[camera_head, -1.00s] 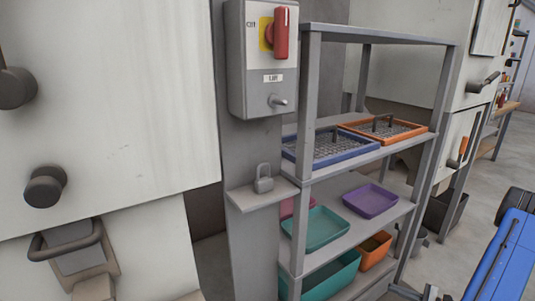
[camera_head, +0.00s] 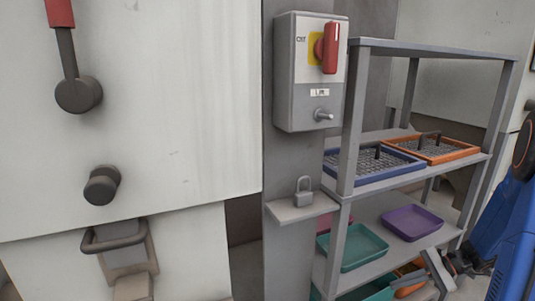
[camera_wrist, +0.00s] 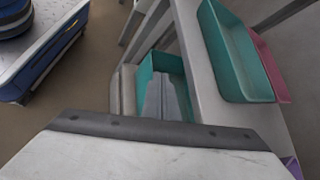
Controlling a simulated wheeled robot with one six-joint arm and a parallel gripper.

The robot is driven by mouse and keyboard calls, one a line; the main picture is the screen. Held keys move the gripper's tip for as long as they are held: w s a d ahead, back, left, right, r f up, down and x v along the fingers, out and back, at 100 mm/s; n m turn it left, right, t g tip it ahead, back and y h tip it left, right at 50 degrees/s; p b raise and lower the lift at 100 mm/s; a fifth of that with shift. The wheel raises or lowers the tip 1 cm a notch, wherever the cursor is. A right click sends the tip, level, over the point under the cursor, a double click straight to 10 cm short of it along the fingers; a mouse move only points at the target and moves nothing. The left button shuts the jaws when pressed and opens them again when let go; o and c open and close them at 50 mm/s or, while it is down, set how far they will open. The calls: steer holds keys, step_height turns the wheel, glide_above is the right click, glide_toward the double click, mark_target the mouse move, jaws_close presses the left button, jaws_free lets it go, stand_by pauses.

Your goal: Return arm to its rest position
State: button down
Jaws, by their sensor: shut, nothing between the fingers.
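My arm shows blue at the right edge in the head view, in front of the grey shelf rack. My gripper (camera_head: 438,271) appears at the lower right, in front of the rack's lower shelves, apparently apart from them. In the wrist view my gripper (camera_wrist: 165,98) points down past the shelf edge, its fingers shut with nothing between them. A teal bin (camera_wrist: 172,66) lies behind the fingers.
The rack holds a blue-rimmed mesh tray (camera_head: 370,166), an orange-rimmed one (camera_head: 468,152), a teal tray (camera_head: 358,248) and a purple tray (camera_head: 412,223). A switch box (camera_head: 308,95) and a padlock (camera_head: 304,193) on a small ledge stand left of it.

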steer(key=s+a+r+n+g+h, duration=0.2)
steer(key=s+a+r+n+h, duration=0.45)
steer(key=s+a+r, duration=0.5)
steer(key=s+a+r+n+t+h, duration=0.2)
steer(key=s+r+n+t+h, duration=0.2)
steer(key=s+r+n, duration=0.3)
steer(key=shift+s+a+r+t+h, duration=0.3)
steer(key=shift+s+t, duration=0.2)
steer(key=shift+s, duration=1.6)
